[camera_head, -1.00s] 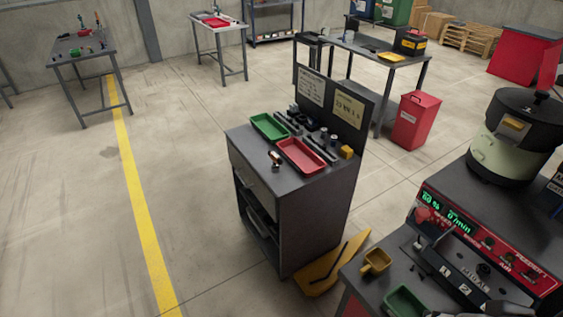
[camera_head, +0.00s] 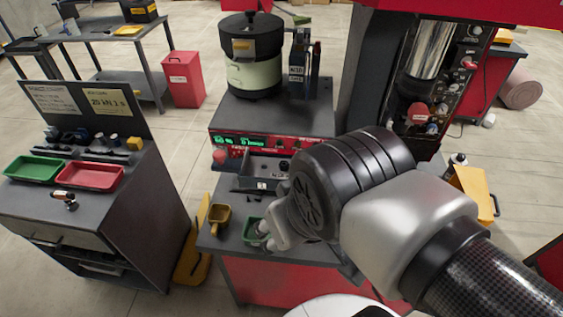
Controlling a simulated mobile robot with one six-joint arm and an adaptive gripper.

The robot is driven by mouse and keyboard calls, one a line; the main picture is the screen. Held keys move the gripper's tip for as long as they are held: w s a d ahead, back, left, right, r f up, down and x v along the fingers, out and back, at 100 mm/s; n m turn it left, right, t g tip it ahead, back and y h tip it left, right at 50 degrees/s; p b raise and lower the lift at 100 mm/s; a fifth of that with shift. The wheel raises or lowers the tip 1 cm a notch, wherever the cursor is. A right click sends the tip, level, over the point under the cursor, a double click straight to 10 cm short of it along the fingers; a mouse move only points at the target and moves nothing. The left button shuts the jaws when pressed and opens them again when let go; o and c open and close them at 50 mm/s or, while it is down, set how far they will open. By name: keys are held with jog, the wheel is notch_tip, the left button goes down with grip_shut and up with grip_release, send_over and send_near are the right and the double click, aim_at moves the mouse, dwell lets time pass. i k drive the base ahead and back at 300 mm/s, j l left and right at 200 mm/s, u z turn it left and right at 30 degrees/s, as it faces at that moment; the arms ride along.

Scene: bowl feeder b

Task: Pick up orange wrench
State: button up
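I cannot make out an orange wrench for certain in the head view. A small tool with an orange-brown part (camera_head: 63,197) lies on the grey cart's top in front of the red tray, but it is too small to identify. My arm reaches in from the lower right, over the red-fronted bench. A pale grey part at its end (camera_head: 280,228) shows beside the green bin; it may belong to my gripper. The fingertips are not clear, so its opening and anything held are hidden.
The cart (camera_head: 110,225) carries a green tray (camera_head: 33,169) and a red tray (camera_head: 90,176). A yellow piece (camera_head: 192,255) stands between cart and bench.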

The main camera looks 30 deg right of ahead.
aim_at(72, 205)
jog(key=i+j+z, duration=0.2)
jog(key=j, duration=0.5)
jog(key=i+j+z, duration=0.25)
jog(key=j, duration=0.55)
jog(key=i+j+z, duration=0.2)
jog(key=j, duration=0.6)
jog(key=i+j+z, duration=0.2)
jog(key=j, duration=0.6)
jog(key=j+z, duration=0.2)
jog(key=j, duration=0.65)
